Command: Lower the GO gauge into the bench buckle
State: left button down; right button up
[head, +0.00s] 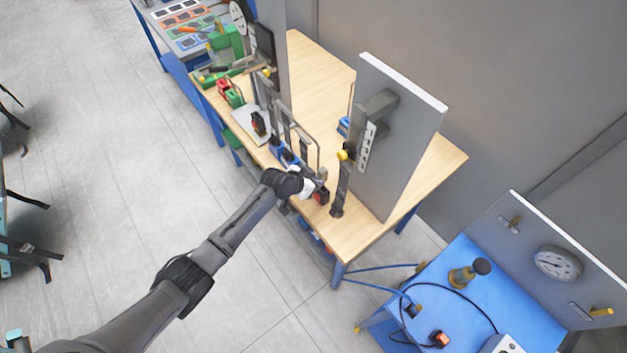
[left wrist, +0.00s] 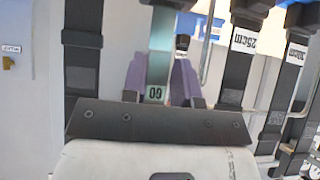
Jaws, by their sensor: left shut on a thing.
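My left gripper (head: 312,187) is over the front edge of the wooden bench. In the left wrist view its two purple fingers (left wrist: 160,80) are shut on the GO gauge (left wrist: 156,62), a pale greenish strip whose GO label appears upside down. The gauge's far end is out of the wrist view, and I cannot make the gauge out in the head view. A small red and black piece (head: 321,196) sits on the bench just beside the gripper; I cannot tell whether it is the bench buckle. My right gripper is not in view.
Dark straps hang close to the gripper, with 25cm (left wrist: 243,40) and 30cm (left wrist: 296,52) labels. An upright grey panel (head: 395,135) with a hanging black strap (head: 342,188) stands to the right. A wire rack (head: 300,135) stands behind. A blue table (head: 470,300) is at lower right.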

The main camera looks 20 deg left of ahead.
pick_arm(q)
jog(key=shift+f+b, duration=0.75)
jog(key=shift+f, duration=0.1)
jog(key=shift+f+b, duration=0.9)
jog(key=shift+f, duration=0.2)
jog(key=shift+r, duration=0.1)
jog(key=c, duration=1.2)
grip_release()
jog(key=o, duration=0.4)
jog(key=shift+a, duration=0.1)
jog(key=v, duration=1.3)
jog(key=shift+s+r, duration=0.2)
jog(key=shift+s, duration=0.1)
